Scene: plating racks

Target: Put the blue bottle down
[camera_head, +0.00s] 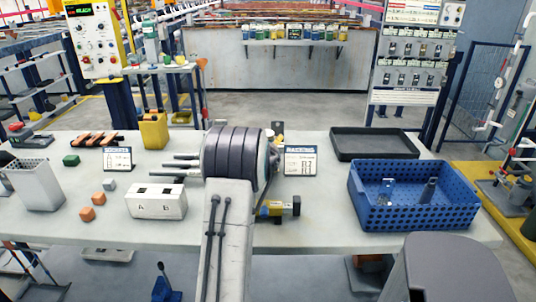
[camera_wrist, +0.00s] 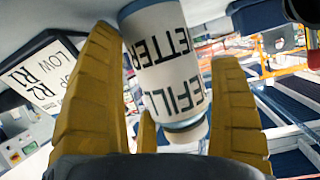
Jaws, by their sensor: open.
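In the wrist view a bottle (camera_wrist: 165,75) with a broad white label in black lettering shows between my fingers. Narrow grey-blue bands show at the label's edges, and its pale end points down in this turned picture. My gripper (camera_wrist: 166,48) has its yellow fingers apart, one on each side of the bottle; light shows between the right finger and the bottle. Contact on the left side is unclear.
A lettered sign (camera_head: 300,161) stands right of my wrist, and a yellow-and-black tool (camera_head: 277,208) lies nearer. A blue perforated crate (camera_head: 420,219) and black tray (camera_head: 374,156) are on the right. A white two-slot box (camera_head: 157,212) and grey bin (camera_head: 35,190) are left.

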